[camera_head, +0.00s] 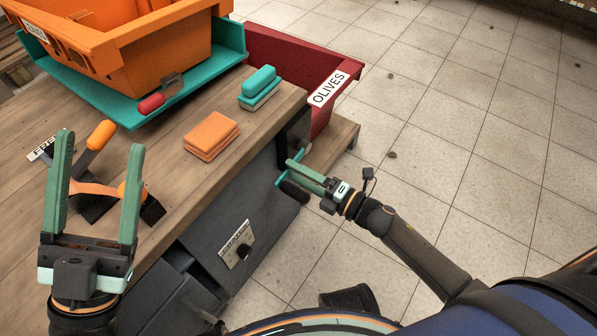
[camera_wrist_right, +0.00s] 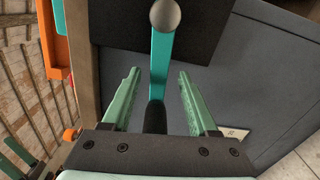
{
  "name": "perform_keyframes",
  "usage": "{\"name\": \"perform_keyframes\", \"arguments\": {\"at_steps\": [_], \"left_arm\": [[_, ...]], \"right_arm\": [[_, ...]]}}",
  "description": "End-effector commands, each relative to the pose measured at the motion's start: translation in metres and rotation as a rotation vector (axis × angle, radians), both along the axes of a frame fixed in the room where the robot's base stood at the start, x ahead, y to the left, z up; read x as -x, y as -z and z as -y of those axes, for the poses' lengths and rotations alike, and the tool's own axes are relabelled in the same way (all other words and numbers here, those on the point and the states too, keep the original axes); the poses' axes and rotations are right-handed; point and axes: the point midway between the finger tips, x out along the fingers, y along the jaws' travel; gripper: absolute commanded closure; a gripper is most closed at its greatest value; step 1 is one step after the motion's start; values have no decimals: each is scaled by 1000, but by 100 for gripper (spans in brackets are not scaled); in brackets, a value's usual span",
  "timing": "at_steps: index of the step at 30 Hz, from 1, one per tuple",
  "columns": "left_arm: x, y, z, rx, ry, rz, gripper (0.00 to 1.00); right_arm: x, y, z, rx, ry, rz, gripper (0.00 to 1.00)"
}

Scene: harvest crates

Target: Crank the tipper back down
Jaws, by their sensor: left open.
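The teal tipper tray (camera_head: 85,95) holds an orange crate (camera_head: 150,65) at the back left of the wooden bench; I cannot tell its exact tilt. The crank is on the bench's dark front panel, with a teal arm (camera_head: 281,177) and a dark handle (camera_head: 294,191). In the right wrist view the crank arm (camera_wrist_right: 160,65) runs down between my fingers to the black handle (camera_wrist_right: 155,118). My right gripper (camera_head: 292,171) is open, its fingers either side of the handle with gaps showing (camera_wrist_right: 158,76). My left gripper (camera_head: 98,150) is open and empty above the bench.
A red crate labelled OLIVES (camera_head: 322,118) stands beyond the bench's right end.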

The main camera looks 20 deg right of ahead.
Motion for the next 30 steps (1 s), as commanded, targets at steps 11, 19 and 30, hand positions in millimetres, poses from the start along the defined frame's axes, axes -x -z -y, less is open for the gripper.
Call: {"name": "perform_keyframes", "arguments": {"at_steps": [11, 19, 30], "left_arm": [[0, -6, -1, 3, 0, -1, 31], [1, -24, -3, 18, 5, 4, 31], [2, -35, -4, 28, 13, 11, 31]], "right_arm": [[13, -2, 10, -1, 1, -2, 41], [59, -2, 46, 1, 1, -4, 41], [97, -1, 76, 1, 0, -1, 41]]}}
